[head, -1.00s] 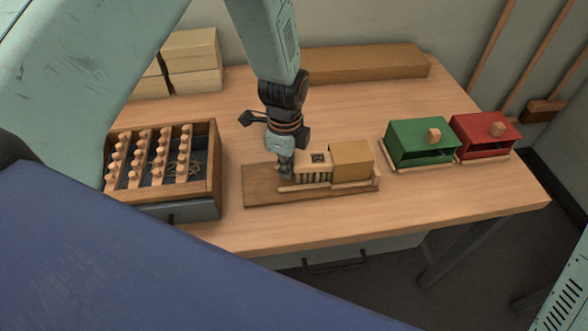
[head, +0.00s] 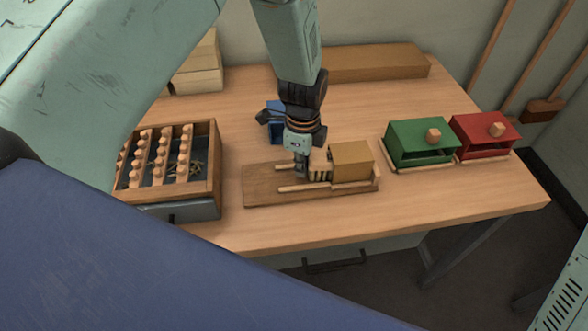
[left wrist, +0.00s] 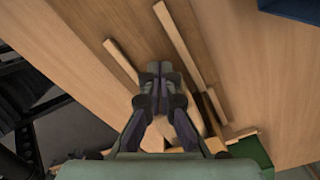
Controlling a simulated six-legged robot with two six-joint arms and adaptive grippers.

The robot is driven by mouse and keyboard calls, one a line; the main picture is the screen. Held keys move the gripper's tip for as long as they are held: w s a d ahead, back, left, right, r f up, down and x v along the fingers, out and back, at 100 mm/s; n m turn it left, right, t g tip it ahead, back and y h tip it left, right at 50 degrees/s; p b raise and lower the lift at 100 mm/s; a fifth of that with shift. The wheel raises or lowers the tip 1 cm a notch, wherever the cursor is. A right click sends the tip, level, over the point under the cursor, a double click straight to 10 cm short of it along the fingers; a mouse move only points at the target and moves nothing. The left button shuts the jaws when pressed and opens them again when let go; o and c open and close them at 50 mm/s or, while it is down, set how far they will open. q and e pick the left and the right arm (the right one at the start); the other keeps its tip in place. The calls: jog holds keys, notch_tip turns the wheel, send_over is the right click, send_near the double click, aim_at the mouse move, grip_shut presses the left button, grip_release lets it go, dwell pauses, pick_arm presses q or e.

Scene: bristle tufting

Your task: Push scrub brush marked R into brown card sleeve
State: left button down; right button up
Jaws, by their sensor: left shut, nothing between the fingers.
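The brown card sleeve (head: 352,160) lies on the right part of a wooden board (head: 262,187) with low rails (head: 303,188). The scrub brush (head: 320,174) lies on the board, its right part inside the sleeve's left opening and a short bristled part still showing. Its mark cannot be read here. My left gripper (head: 300,174) is shut and empty, low over the board at the brush's left end; contact is hard to tell. In the left wrist view the shut fingertips (left wrist: 160,68) sit between the two rails. My right gripper is out of view.
A green box (head: 415,148) and a red box (head: 482,140) stand right of the board. A wooden tray with several pegs (head: 212,165) stands at left. A blue object (head: 274,120) is partly hidden behind my left gripper. The table front is clear.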

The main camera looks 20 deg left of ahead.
pick_arm(q)
jog(key=shift+w+d, duration=0.4)
jog(key=shift+d, duration=0.2)
jog(key=shift+w+d, duration=0.35)
jog(key=shift+d, duration=0.25)
jog(key=shift+s+a, duration=0.1)
jog(key=shift+s+a+p, duration=0.35)
jog(key=shift+a+p, duration=0.2)
jog(key=shift+a, duration=0.05)
jog(key=shift+s+a+p, duration=0.35)
jog(key=shift+a+p, duration=0.2)
jog(key=shift+a, duration=0.05)
notch_tip(320, 180, up, 9)
jog(key=p, duration=0.8)
jog(key=shift+p, duration=0.3)
jog(key=shift+f, duration=0.1)
